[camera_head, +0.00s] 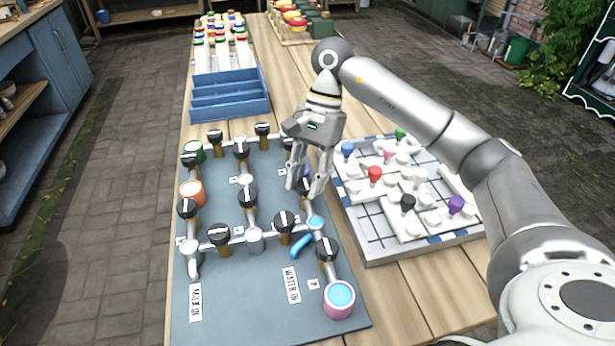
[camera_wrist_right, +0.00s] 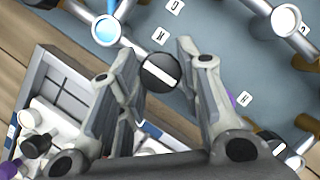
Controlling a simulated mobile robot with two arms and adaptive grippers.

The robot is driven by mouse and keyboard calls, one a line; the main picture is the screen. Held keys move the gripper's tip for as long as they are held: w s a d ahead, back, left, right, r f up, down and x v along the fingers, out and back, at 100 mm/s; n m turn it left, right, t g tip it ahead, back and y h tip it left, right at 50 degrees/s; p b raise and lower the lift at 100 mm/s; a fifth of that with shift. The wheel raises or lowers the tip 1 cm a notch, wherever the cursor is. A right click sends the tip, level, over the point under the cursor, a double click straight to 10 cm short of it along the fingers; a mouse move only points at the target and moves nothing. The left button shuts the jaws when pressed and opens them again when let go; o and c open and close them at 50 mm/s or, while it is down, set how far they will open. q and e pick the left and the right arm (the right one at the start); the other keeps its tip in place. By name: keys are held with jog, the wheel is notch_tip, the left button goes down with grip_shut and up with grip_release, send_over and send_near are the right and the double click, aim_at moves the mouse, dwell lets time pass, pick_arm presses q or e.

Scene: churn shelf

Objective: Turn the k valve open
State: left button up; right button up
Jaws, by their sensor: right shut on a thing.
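My right gripper (camera_head: 309,190) reaches down over the right side of the grey valve board (camera_head: 235,310). Its fingers stand on both sides of a black round valve knob with a white stripe, shut on it. The knob shows between the fingers in the right wrist view (camera_wrist_right: 162,73), its stripe slanting down to the right. A small letter label (camera_wrist_right: 160,36) next to it looks like a K, but is too small to be sure. In the head view the fingers hide much of this knob (camera_head: 305,187). My left gripper is not in view.
Several similar black knobs, such as one at the front (camera_head: 327,249), stand on pipes close by. A blue lever (camera_head: 301,246) and a pink-rimmed cup (camera_head: 339,298) are near. A white tray (camera_head: 378,257) of coloured pegs lies right, a blue rack (camera_head: 229,94) behind.

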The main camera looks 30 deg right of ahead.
jog(key=o, duration=1)
jog(key=v, duration=1.2)
jog(key=shift+f, duration=0.1)
